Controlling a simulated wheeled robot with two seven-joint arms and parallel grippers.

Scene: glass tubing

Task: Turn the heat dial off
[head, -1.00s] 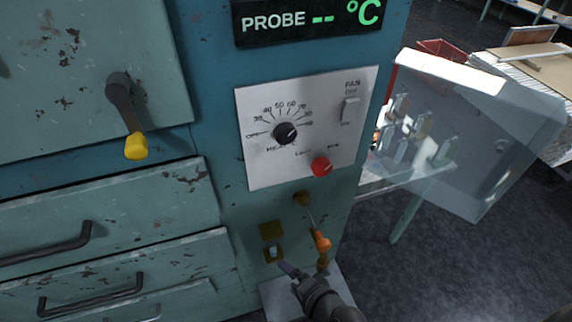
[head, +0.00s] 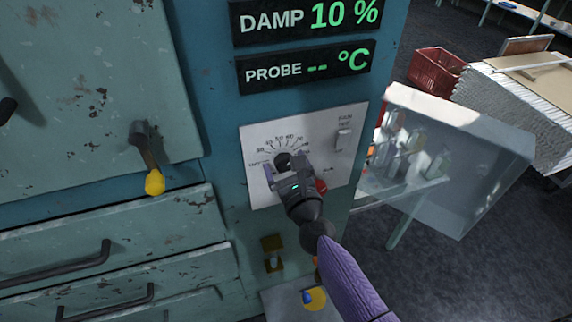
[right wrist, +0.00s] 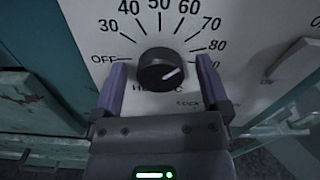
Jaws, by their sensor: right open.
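The heat dial (head: 283,160) is a round black knob on the white control panel (head: 259,139), with a scale from OFF through rising numbers. My right gripper (head: 287,168) is open at the panel. In the right wrist view its purple fingers (right wrist: 162,68) stand on either side of the dial, with gaps visible and no clear contact. My left gripper is out of view.
A red knob (head: 321,186) sits just right of my gripper, partly hidden. A fan switch (head: 344,139) is at the panel's upper right. A yellow-tipped handle (head: 154,181) sticks out on the left. A clear tilted box (head: 440,160) stands at the right.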

